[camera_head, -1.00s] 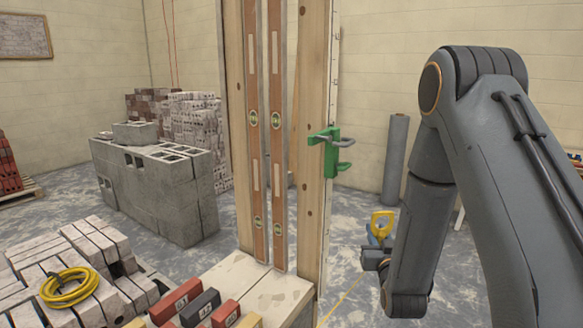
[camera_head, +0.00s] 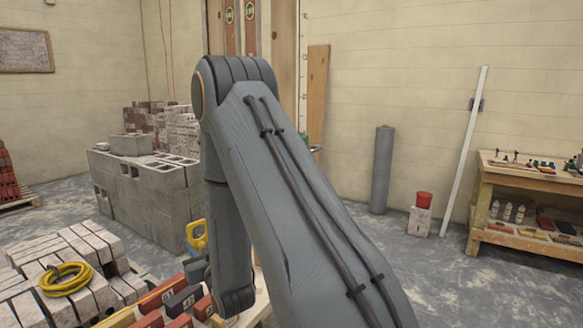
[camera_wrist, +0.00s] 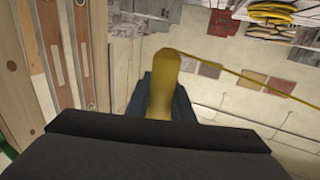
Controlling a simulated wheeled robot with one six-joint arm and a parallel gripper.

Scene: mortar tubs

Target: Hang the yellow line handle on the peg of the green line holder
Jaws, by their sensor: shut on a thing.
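The yellow line handle (camera_head: 197,236) is held upright in my gripper (camera_head: 196,254) at lower left of centre in the head view. In the wrist view the handle (camera_wrist: 160,92) stands between the dark blue jaws (camera_wrist: 165,98), which are shut on it. A yellow line (camera_wrist: 235,72) runs from it to the right. The green line holder (camera_head: 304,140) is almost wholly hidden behind my arm in the head view; only a sliver shows beside the wooden post. A green patch at the lower left edge of the wrist view may be the holder.
The wooden post (camera_head: 302,60) with brown spirit levels (camera_head: 250,30) stands behind my arm. Bricks with a coiled yellow hose (camera_head: 66,279) lie at lower left. Grey blocks (camera_head: 140,195) stand behind. A bench (camera_head: 535,180) is at right, with open floor before it.

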